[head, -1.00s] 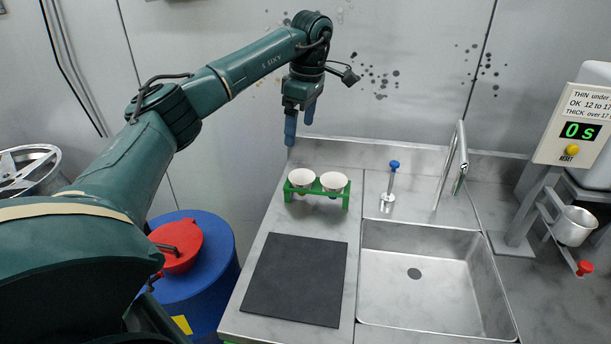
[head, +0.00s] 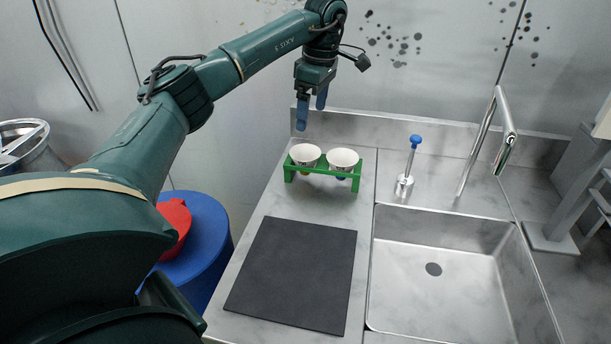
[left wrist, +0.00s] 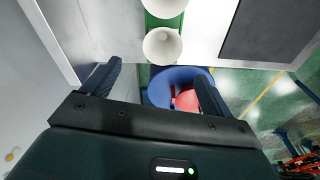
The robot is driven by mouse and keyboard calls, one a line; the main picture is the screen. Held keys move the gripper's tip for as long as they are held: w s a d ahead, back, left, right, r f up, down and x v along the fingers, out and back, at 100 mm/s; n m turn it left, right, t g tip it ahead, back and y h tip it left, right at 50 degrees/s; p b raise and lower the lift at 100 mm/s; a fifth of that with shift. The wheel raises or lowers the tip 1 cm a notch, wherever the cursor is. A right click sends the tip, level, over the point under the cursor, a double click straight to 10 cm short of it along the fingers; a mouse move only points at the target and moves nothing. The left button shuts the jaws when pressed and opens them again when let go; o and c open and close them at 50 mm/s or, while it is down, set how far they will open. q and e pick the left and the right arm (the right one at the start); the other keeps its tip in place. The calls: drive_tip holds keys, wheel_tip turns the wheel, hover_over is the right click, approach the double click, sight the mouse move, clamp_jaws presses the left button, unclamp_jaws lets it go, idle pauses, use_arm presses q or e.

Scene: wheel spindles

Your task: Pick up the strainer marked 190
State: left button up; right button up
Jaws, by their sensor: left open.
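Two white cup-shaped strainers stand side by side in a green rack (head: 321,171) on the steel counter: a left strainer (head: 305,154) and a right strainer (head: 343,159). No mark 190 is legible on either. A little orange shows below the left one and blue below the right one. My left gripper (head: 312,115) is open and empty, its blue fingers pointing down, above and behind the rack near the wall. In the left wrist view, one strainer (left wrist: 162,46) shows whole beyond the open fingers, and the other (left wrist: 165,6) is cut by the top edge.
A dark mat (head: 293,273) lies in front of the rack. A sink (head: 430,240) with a tall faucet (head: 490,140) is to the right, with a blue-topped tool (head: 411,165) behind it. A blue drum (head: 205,240) with a red object (head: 177,225) stands left of the counter.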

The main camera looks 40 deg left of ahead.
use_arm(q)
drive_tip(key=f, duration=0.2)
hover_over(303, 155)
drive_tip(key=d, duration=0.2)
drive_tip(key=f, duration=0.6)
drive_tip(key=shift+s+d+f, duration=0.1)
drive_tip(key=shift+s+f, duration=0.25)
drive_tip(key=shift+s+a+f, duration=0.15)
drive_tip(key=shift+f, duration=1.15)
drive_tip(key=shift+s+a+f, duration=0.1)
drive_tip(key=shift+s+f, duration=0.05)
drive_tip(key=shift+f, duration=1.15)
drive_tip(key=shift+c, duration=0.5)
drive_tip(key=c, duration=0.8)
